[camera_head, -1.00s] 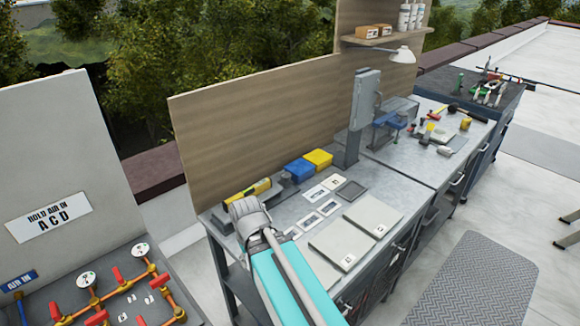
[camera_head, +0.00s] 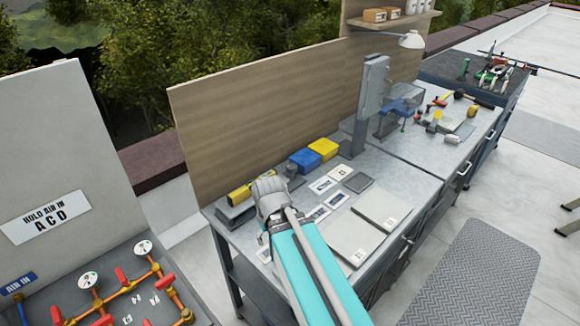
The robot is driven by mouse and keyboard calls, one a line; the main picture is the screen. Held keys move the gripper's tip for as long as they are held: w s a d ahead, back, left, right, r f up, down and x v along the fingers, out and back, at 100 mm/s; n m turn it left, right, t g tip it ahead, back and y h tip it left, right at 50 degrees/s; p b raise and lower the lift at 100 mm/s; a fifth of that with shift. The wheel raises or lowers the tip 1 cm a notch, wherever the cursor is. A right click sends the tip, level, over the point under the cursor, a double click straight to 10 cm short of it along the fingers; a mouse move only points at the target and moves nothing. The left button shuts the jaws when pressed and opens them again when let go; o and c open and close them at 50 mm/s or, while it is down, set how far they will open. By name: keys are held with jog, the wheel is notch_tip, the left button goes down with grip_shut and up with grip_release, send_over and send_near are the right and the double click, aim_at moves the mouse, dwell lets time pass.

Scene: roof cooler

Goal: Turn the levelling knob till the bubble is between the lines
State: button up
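A yellow and black spirit level (camera_head: 238,195) lies on a grey stand (camera_head: 233,214) at the near left end of the metal workbench. Its bubble and lines are too small to make out. My gripper end (camera_head: 268,188) is at the right end of the level, and my grey wrist and teal arm cover that end. My fingers are hidden behind the wrist, so I cannot see whether they are open, shut or touching anything. The levelling knob is not distinguishable in this view.
A small dark grey fixture (camera_head: 293,177), a blue box (camera_head: 305,161) and a yellow box (camera_head: 323,149) stand right of the level, along the wooden back panel (camera_head: 270,110). Cards and flat plates (camera_head: 384,208) lie at right. A valve board (camera_head: 110,305) stands left of the bench.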

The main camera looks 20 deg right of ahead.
jog(key=w+d+r+n+p, duration=0.2)
jog(key=w+d+r+p, duration=0.3)
jog(key=w, duration=0.4)
jog(key=w+d+r+n+p, duration=0.2)
jog(key=w+d+r+p, duration=0.2)
jog(key=w, duration=0.4)
notch_tip(320, 180, up, 6)
jog(key=n+p, duration=0.3)
jog(key=p, duration=0.3)
send_over(292, 166)
jog(key=shift+s, duration=0.1)
jog(key=shift+f+b, duration=0.15)
jog(key=shift+b, duration=0.15)
notch_tip(292, 166, down, 14)
jog(key=b, duration=1.3)
jog(key=shift+r, duration=0.2)
jog(key=shift+b, duration=0.3)
